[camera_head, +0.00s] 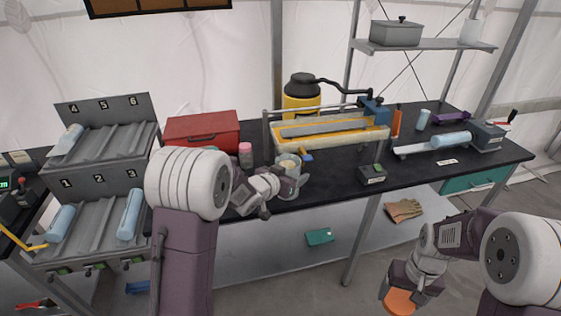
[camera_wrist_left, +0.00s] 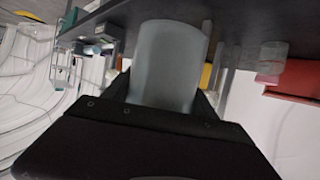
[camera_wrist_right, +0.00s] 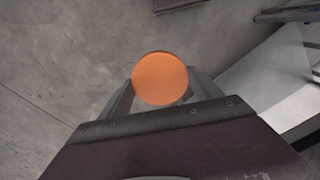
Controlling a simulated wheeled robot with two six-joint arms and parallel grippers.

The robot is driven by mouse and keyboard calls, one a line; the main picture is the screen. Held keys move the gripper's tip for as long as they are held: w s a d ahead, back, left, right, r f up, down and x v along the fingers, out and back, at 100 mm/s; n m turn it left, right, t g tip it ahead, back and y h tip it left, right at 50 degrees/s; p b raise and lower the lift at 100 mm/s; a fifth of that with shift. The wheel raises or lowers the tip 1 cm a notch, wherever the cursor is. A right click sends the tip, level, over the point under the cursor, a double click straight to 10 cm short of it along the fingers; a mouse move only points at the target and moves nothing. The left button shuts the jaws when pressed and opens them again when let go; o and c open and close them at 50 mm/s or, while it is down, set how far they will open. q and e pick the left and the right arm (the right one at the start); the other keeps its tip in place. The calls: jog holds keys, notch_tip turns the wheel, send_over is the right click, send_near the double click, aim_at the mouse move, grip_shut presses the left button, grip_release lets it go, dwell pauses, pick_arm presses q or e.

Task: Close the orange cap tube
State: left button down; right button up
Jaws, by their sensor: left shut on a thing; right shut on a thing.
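A clear, whitish open tube (camera_head: 288,163) stands about upright at the front edge of the black table. My left gripper (camera_head: 291,182) is shut around it, and its lower part is partly hidden by the fingers. In the left wrist view the tube (camera_wrist_left: 168,65) sits between the fingers as a pale grey cylinder. An orange cap (camera_head: 399,302) is in my right gripper (camera_head: 405,288), low at the right in front of the table. In the right wrist view the round orange cap (camera_wrist_right: 160,79) is held between the fingertips. The cap and tube are well apart.
A pink-capped bottle (camera_head: 245,155) and a red box (camera_head: 202,131) stand left of the tube. A yellow-framed device (camera_head: 330,132) stands behind it. A small dark box (camera_head: 372,174) is to its right. Numbered racks (camera_head: 103,127) are at the left. The space between my grippers looks clear.

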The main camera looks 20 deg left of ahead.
pick_arm(q)
jog(key=s+d+f+m+g+h, duration=0.1)
jog(key=s+d+f+m+h, duration=0.1)
jog(key=d, duration=0.4)
jog(key=s+d+f+m+g+h, duration=0.1)
jog(key=s+d+f+m+h, duration=0.1)
jog(key=d, duration=0.5)
jog(key=shift+s+f+m+g+h, duration=0.3)
jog(key=shift+s+f+m+h, duration=0.15)
jog(key=shift+s+f, duration=0.55)
jog(key=shift+s+r, duration=0.1)
